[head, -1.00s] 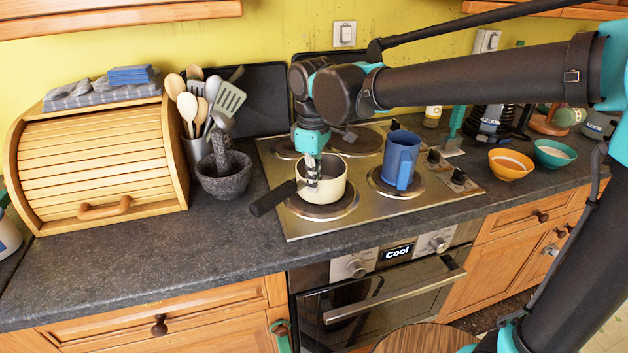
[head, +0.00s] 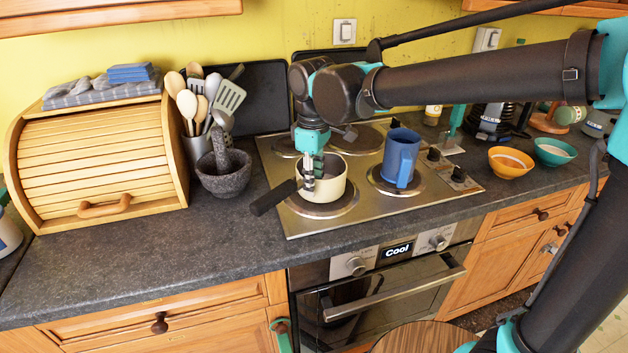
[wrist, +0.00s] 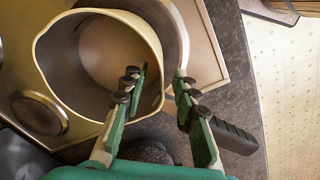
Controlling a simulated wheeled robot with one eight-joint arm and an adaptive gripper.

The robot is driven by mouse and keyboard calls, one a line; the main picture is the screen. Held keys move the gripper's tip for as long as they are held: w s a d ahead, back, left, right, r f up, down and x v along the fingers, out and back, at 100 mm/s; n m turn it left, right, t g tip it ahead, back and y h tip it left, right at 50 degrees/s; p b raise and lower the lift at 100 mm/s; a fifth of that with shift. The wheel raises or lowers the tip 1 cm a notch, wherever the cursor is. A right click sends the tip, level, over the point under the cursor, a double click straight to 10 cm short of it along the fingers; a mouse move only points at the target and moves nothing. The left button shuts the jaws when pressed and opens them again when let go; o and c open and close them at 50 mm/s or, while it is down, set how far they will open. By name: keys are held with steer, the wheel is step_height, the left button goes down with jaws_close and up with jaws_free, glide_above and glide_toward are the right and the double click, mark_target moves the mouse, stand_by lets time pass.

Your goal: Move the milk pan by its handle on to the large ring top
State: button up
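The cream milk pan (head: 327,188) stands upright on the front left ring of the hob, its black handle (head: 272,198) pointing left and forward. In the wrist view the pan (wrist: 58,62) is open and looks empty. My gripper (head: 310,184) points down at the handle side of the pan. In the wrist view my gripper (wrist: 160,82) has its fingers apart, one over the pan's inside and one outside the rim; the handle (wrist: 232,137) lies partly behind the outer finger. A large ring (head: 357,140) at the back is partly hidden by my arm.
A blue jug (head: 401,158) stands on the front right ring. A mortar and pestle (head: 223,172), a utensil pot (head: 196,150) and a bread bin (head: 90,165) are left of the hob. Orange (head: 510,163) and teal (head: 554,152) bowls are to the right. The front left worktop is clear.

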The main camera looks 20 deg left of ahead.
steer(key=shift+r, duration=0.1)
stand_by(0.3)
step_height(320, 180, up, 8)
stand_by(1.9)
steer(key=shift+s, duration=0.1)
